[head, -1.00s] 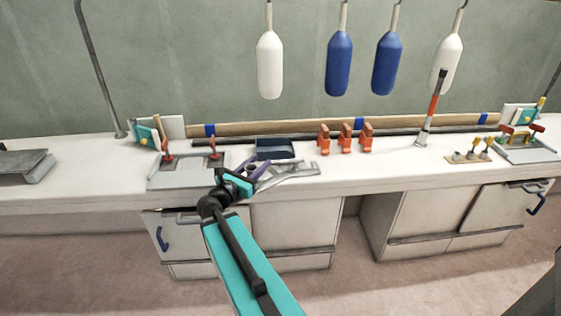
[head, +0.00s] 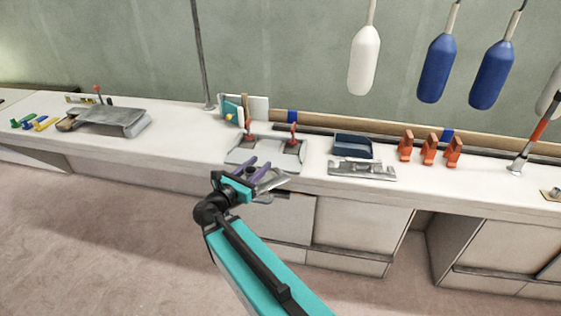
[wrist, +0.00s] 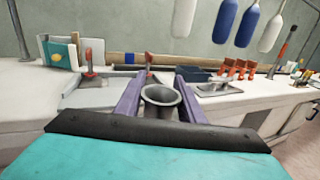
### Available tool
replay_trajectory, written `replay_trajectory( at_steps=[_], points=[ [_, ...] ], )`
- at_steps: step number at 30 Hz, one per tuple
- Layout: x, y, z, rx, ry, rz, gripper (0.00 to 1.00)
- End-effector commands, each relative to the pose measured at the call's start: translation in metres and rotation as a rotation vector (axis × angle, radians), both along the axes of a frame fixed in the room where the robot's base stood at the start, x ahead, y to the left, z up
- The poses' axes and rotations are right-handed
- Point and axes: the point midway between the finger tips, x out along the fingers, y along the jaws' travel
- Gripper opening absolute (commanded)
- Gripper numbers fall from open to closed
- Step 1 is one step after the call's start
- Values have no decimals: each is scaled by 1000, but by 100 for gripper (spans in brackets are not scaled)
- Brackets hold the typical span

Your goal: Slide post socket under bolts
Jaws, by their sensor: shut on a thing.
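My gripper (head: 258,169) has two purple fingers and is shut on the grey post socket (wrist: 162,97), whose round open mouth shows between the fingers in the wrist view. In the head view a grey flange of the post socket (head: 272,181) sticks out to the right of the fingers. The gripper holds it at the bench's front edge, just in front of a grey plate (head: 236,156) with two upright red-handled pieces (head: 293,134), which may be the bolts. The socket appears apart from the plate. The fingers partly hide the plate in the wrist view.
A flat grey holder (head: 362,172) lies right of the plate, with a dark blue bin (head: 352,146) behind it. Several orange clamps (head: 428,150) stand further right. A teal-and-white block (head: 232,110) is behind the plate.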

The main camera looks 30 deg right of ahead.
Motion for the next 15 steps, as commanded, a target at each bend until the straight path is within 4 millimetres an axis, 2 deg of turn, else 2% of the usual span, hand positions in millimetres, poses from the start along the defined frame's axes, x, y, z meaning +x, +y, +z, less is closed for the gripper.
replay_trajectory(
  at_steps=[1,15],
  points=[
    [3,16,2,-2,-1,19,0],
    [12,138,2,-1,3,160,0]
  ],
)
